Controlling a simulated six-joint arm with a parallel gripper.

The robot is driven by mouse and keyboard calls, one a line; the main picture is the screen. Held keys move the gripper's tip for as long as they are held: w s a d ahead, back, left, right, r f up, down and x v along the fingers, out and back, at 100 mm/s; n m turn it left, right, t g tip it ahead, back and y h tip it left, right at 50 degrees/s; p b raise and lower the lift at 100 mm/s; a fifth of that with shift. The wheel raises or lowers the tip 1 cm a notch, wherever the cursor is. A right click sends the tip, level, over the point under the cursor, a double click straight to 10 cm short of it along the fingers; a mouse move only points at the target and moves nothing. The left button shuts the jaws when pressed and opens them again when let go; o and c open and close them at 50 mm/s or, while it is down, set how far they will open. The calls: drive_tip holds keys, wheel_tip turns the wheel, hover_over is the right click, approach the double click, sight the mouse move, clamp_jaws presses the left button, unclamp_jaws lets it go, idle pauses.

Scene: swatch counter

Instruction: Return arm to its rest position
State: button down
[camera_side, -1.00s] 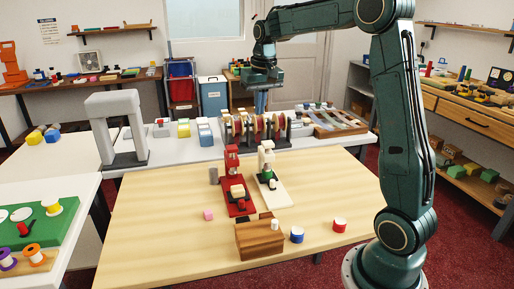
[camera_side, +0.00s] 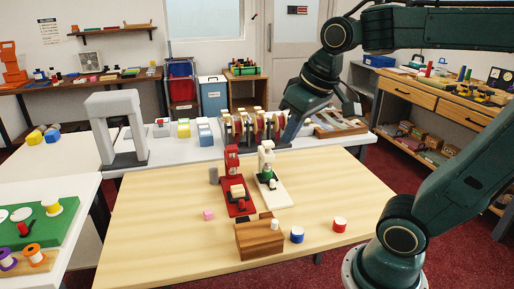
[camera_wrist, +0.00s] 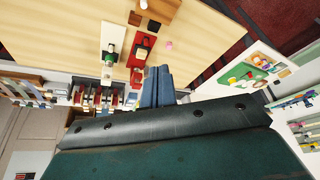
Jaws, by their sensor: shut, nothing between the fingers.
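My gripper (camera_wrist: 157,72) shows in the wrist view as two blue-grey fingers pressed together, with nothing between them. In the side view my arm is folded back, and its green wrist hangs above the right part of the white back table. There the wrist partly covers the row of reels (camera_side: 250,126). The gripper is clear of the objects on the wooden table (camera_side: 150,220).
A red stand (camera_side: 235,180) and a white stand (camera_side: 268,175) are mid-table. A grey arch (camera_side: 115,125) stands at back left.

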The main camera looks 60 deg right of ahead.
drive_tip(key=s+a+f+n+t, duration=0.1)
drive_tip(key=s+a+f, duration=0.2)
drive_tip(key=s, duration=0.3)
drive_tip(key=shift+s+f+n+y, duration=0.25)
drive_tip(key=shift+s+n+y, duration=0.05)
drive_tip(key=shift+n, duration=0.1)
